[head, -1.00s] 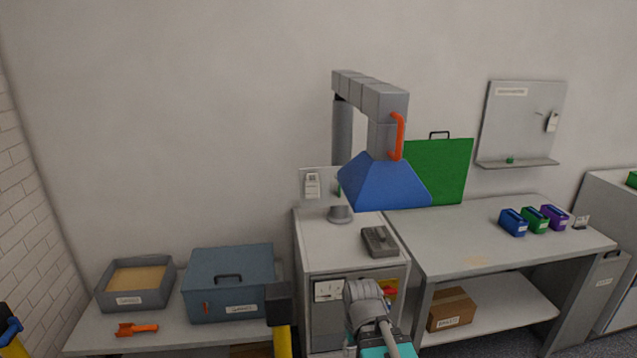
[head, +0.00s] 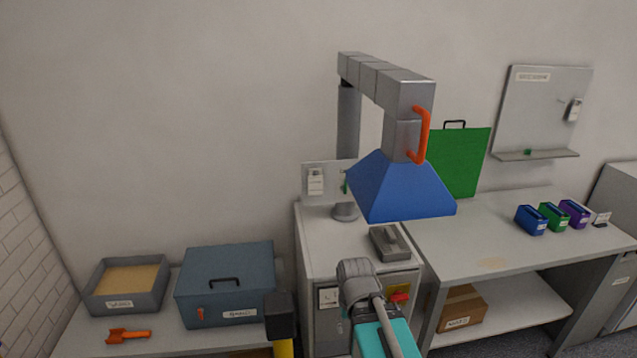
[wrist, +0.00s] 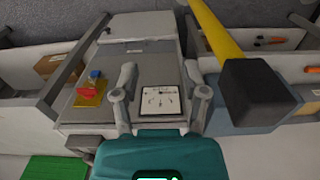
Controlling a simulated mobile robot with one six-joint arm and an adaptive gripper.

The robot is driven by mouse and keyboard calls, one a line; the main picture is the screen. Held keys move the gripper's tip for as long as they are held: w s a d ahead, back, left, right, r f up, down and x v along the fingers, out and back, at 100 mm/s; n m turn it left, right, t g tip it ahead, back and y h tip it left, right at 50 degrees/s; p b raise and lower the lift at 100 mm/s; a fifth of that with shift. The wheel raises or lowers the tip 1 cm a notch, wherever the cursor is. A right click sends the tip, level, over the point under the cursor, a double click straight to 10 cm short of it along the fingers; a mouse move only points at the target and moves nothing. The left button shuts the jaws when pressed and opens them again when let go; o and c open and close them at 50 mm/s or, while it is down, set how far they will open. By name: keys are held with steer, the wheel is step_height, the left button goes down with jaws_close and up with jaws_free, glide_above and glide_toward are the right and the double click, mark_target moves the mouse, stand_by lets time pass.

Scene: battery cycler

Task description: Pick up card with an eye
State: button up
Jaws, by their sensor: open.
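I cannot tell which one has an eye. My gripper (wrist: 160,100) is open and empty in the wrist view, with its two grey fingers apart. It faces the cabinet front, with a white dial gauge (wrist: 161,101) seen between the fingers. No card shows in the wrist view.
A blue hood (head: 400,190) with an orange handle hangs over the cabinet (head: 312,235). A grey device (head: 390,242) sits on top. A red and yellow switch (head: 399,292) is on its front. A blue box (head: 225,285) and sand tray (head: 110,302) are left.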

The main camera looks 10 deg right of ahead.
steer(key=shift+a, duration=0.1)
steer(key=o, duration=0.4)
steer(key=shift+w, duration=0.2)
steer(key=shift+o, duration=1)
steer(key=w+r+t+p, duration=0.2)
steer(key=w+r+t, duration=0.1)
steer(key=w, duration=0.9)
steer(key=w+a+r+t+p, duration=0.1)
steer(key=w+r+t, duration=0.3)
steer(key=w, duration=0.8)
steer(key=shift+r+p, duration=0.4)
steer(key=shift+p, duration=0.2)
steer(key=w+r+t+p, duration=0.1)
steer(key=w+r+t, duration=0.2)
steer(key=w+r, duration=0.2)
steer(key=w+r+t+p, duration=0.1)
steer(key=w+r+t, duration=0.2)
steer(key=w, duration=0.8)
step_height(320, 180, up, 2)
steer(key=shift+r+t+p, duration=0.25)
steer(key=shift+t+p, duration=0.05)
steer(key=shift+a, duration=0.1)
